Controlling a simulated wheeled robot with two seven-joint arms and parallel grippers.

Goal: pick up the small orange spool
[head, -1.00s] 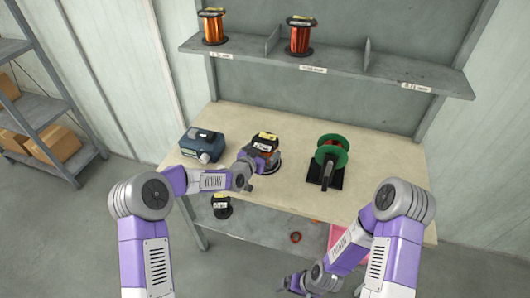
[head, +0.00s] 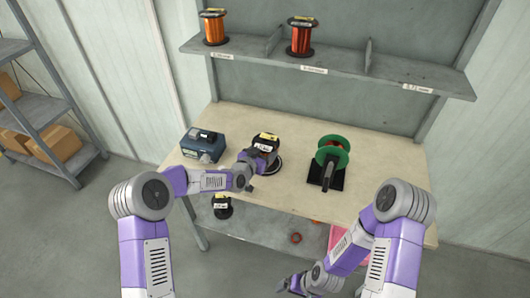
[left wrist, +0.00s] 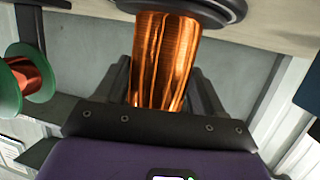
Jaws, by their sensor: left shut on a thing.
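An orange copper-wire spool with dark flanges and a yellow-and-white label (head: 266,137) is upright at the table's middle in the head view. My left gripper (head: 266,156) is at its near side and hides much of its winding. In the left wrist view the orange winding (left wrist: 165,60) sits between the two dark fingers of the left gripper (left wrist: 165,85), which are shut on it. One flange shows at the top edge there. I cannot tell whether the spool is clear of the table. My right gripper (head: 292,284) is low at the front, and its jaws are too small to read.
A blue-grey device (head: 203,145) stands left of the spool. A green reel on a black stand (head: 331,158) is to the right. Two more spools, orange (head: 215,28) and red-orange (head: 300,37), stand on the upper shelf. A dark spool (head: 222,207) is below the table top.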

